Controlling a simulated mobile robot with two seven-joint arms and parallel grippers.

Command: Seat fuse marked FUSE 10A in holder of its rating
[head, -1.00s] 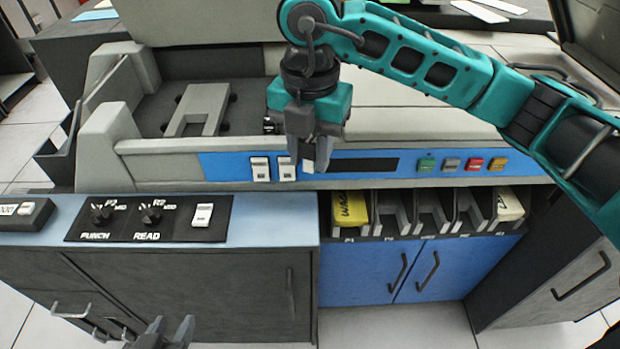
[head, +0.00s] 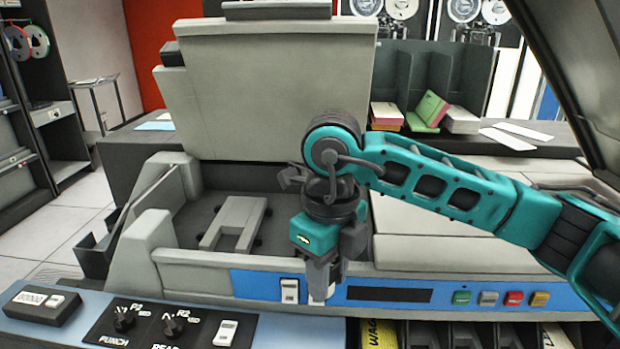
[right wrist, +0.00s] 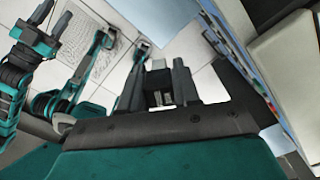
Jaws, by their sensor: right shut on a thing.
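My right gripper (head: 322,290) is in front of the blue control strip of the grey machine, pointing down. It is shut on a small pale and dark piece, which shows between the fingers in the right wrist view (right wrist: 163,97). The piece may be the fuse; its marking is too small to read. My left gripper (right wrist: 54,24) is at the upper left of the right wrist view, with its two fingers apart and nothing visible between them. It is out of the head view. I cannot make out a fuse holder with a rating in either view.
The strip carries a white rocker switch (head: 289,291), a dark display (head: 389,294) and coloured buttons (head: 513,298). A control box (head: 42,303) and knob panel (head: 165,326) are at lower left. A raised grey lid (head: 265,95) stands behind the open bay (head: 205,205).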

